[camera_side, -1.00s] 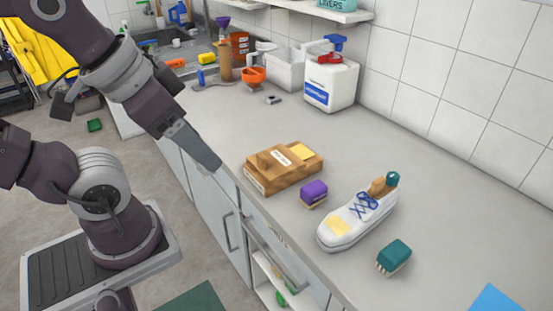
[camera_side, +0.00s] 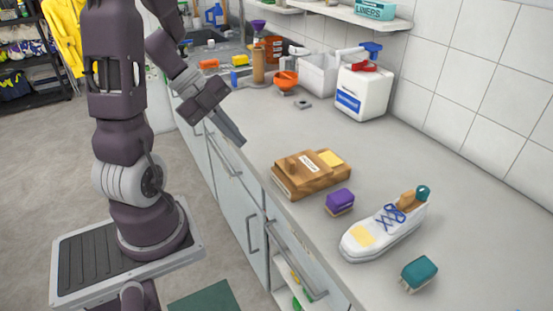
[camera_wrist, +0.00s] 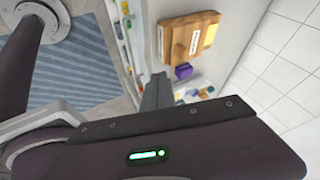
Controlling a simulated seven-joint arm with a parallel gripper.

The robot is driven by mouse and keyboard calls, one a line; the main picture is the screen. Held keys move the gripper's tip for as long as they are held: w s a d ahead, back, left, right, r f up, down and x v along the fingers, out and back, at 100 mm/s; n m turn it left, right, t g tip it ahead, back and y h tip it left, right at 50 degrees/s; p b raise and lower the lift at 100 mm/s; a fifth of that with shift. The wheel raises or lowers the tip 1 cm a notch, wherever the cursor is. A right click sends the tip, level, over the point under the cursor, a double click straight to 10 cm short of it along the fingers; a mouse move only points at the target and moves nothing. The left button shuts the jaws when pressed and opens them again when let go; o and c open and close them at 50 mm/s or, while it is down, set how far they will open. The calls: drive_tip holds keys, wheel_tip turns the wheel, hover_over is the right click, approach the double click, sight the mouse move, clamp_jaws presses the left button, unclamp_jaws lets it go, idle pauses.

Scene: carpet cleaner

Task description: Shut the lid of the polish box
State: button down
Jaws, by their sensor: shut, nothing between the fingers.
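The polish box (camera_side: 310,172) is a wooden box with a white label, lying on the grey counter near its front edge. Its lid looks flat on top in the side view, with a yellow patch at the right; I cannot tell whether a gap remains. It also shows in the wrist view (camera_wrist: 189,42), at the top. My gripper (camera_side: 241,141) is shut and empty, pointing down and right above the counter's front edge, to the upper left of the box and apart from it. In the wrist view my gripper (camera_wrist: 156,82) is below and left of the box.
A purple brush (camera_side: 340,200), a white shoe (camera_side: 372,238) with blue laces and a teal brush (camera_side: 419,272) stand right of the box. A white jug (camera_side: 362,92), an orange bowl (camera_side: 286,80) and a sink lie behind. The counter (camera_side: 400,160) behind the box is clear.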

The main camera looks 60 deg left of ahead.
approach(289, 175)
wheel_tip(289, 175, down, 3)
drive_tip(key=s+d, duration=0.1)
drive_tip(key=s, duration=0.1)
drive_tip(key=w, duration=0.3)
drive_tip(key=shift+w+d+f, duration=0.2)
drive_tip(key=shift+d+f, duration=0.1)
drive_tip(key=shift+f, duration=0.05)
drive_tip(key=shift+w, duration=0.45)
